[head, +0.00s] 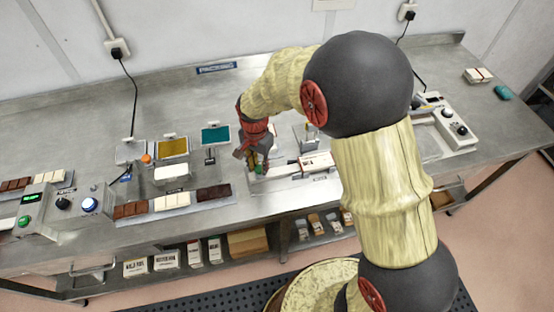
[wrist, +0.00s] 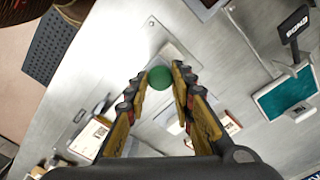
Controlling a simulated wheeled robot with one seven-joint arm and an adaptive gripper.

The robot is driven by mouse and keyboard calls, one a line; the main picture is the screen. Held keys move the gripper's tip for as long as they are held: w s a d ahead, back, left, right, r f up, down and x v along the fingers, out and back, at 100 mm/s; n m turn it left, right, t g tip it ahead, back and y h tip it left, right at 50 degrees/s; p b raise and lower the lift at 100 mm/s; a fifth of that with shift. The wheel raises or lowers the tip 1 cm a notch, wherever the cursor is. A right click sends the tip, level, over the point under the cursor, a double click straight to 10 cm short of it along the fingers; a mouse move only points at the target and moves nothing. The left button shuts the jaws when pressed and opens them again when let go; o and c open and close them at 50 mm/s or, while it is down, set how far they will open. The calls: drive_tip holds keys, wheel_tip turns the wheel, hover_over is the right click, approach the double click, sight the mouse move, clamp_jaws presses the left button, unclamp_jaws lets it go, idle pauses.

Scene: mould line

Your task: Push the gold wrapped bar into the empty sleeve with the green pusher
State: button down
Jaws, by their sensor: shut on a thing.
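My gripper (head: 256,158) is low over the bench, pointing down at the left end of a pale rail-like fixture (head: 290,179). In the wrist view its fingers (wrist: 160,75) are closed around the round top of the green pusher (wrist: 160,77). A bit of the green pusher also shows under the fingers in the head view (head: 259,170). A white sleeve with reddish marks (head: 317,162) lies on the fixture to the right of my gripper. I cannot make out the gold wrapped bar; the fingers and small size hide detail there.
Chocolate bars (head: 213,193) lie on a strip to the left. A teal tray (head: 216,135) and a gold-coloured tray (head: 173,147) stand behind them. A control box (head: 452,128) is on the right.

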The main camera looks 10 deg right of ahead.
drive_tip(key=shift+a, duration=1.6)
drive_tip(key=c, duration=1.5)
unclamp_jaws()
drive_tip(key=shift+a, duration=0.15)
drive_tip(key=shift+r, duration=0.15)
wheel_tip(320, 180, up, 12)
